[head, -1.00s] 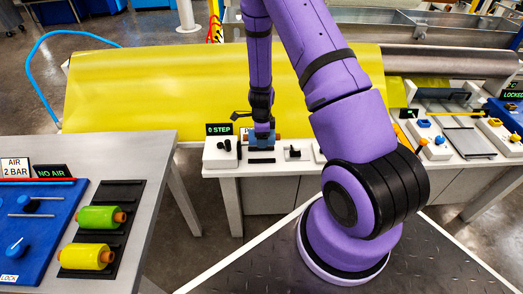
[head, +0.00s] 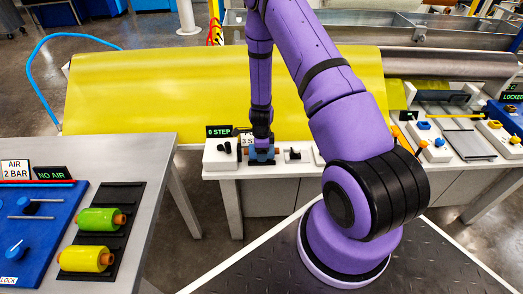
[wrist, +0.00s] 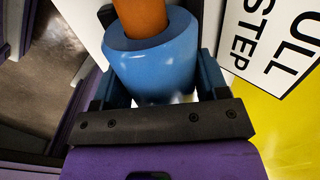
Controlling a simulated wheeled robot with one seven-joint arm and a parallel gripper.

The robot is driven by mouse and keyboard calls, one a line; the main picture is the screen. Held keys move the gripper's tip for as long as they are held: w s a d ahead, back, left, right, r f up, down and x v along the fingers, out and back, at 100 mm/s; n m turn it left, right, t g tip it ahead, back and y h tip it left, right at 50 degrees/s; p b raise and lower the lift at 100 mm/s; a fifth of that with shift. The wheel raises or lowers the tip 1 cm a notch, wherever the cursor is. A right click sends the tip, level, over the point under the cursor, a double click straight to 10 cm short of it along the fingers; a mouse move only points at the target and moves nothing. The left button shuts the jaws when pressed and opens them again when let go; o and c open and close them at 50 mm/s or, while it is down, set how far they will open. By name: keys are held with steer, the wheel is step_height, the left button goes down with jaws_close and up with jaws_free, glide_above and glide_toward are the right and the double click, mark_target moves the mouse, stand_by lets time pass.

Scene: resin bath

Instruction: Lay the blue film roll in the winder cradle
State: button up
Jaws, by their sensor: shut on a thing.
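The blue film roll (wrist: 155,72) with its orange core (wrist: 141,18) fills the middle of the wrist view. My gripper (wrist: 160,85) is shut on it, with one dark blue finger on each side. In the head view my gripper (head: 262,152) is low over the white bench, between two white blocks with black parts. My fingers and the roll blend together there. The winder cradle is not clearly visible under them, and I cannot tell whether the roll touches it.
The "0 STEP" display (head: 219,131) stands just left of my gripper. A wide yellow film sheet (head: 160,90) lies behind the bench. On the left table, a green roll (head: 101,219) and a yellow roll (head: 86,259) lie in a black rack, beside a blue panel (head: 30,225).

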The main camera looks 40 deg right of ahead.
steer(key=shift+f, duration=0.25)
steer(key=o, duration=1.1)
